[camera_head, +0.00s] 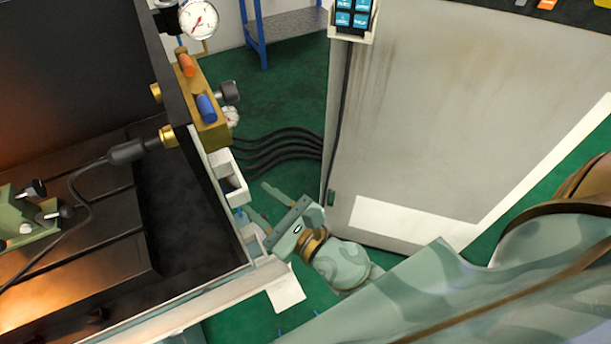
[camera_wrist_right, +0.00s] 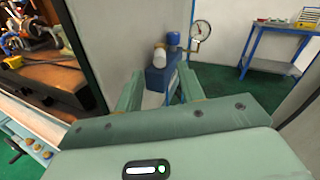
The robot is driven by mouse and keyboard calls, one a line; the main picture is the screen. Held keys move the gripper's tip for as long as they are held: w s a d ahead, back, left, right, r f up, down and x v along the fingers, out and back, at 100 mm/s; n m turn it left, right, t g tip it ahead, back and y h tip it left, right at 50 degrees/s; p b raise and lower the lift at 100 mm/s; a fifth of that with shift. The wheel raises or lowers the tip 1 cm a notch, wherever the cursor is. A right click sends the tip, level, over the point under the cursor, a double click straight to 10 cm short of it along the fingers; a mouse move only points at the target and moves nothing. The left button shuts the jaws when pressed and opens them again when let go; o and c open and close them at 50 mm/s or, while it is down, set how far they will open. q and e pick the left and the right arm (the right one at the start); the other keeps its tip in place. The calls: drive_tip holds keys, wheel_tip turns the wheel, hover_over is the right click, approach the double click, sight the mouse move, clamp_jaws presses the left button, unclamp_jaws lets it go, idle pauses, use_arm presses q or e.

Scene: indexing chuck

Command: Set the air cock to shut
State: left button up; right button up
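In the head view, a brass valve block (camera_head: 205,112) is fixed to the machine's side wall. It carries an orange handle (camera_head: 187,65), a blue handle (camera_head: 206,108) and a black knob (camera_head: 229,91). I cannot tell which part is the air cock. My right gripper (camera_head: 257,199) is below and right of the block, apart from it, with its fingers spread and nothing between them. In the wrist view the open fingers (camera_wrist_right: 160,90) point toward a blue unit (camera_wrist_right: 158,76) with a gauge (camera_wrist_right: 201,29), farther off. My left gripper is not in view.
A dial gauge (camera_head: 199,19) is above the block. A white open box (camera_head: 228,172) hangs on the machine's side, close to my right gripper. A grey cabinet (camera_head: 430,110) stands to the right, with black hoses (camera_head: 285,148) running to it. A blue-framed table (camera_wrist_right: 270,48) stands farther back.

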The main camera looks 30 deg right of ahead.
use_arm(q)
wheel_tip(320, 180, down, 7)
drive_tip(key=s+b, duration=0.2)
drive_tip(key=b, duration=0.4)
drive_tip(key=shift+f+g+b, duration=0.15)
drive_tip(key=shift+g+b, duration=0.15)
drive_tip(key=shift+b, duration=0.05)
use_arm(e)
drive_tip(key=v, duration=1.1)
drive_tip(key=shift+s, duration=0.25)
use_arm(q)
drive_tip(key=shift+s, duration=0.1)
use_arm(e)
drive_tip(key=shift+d, duration=0.1)
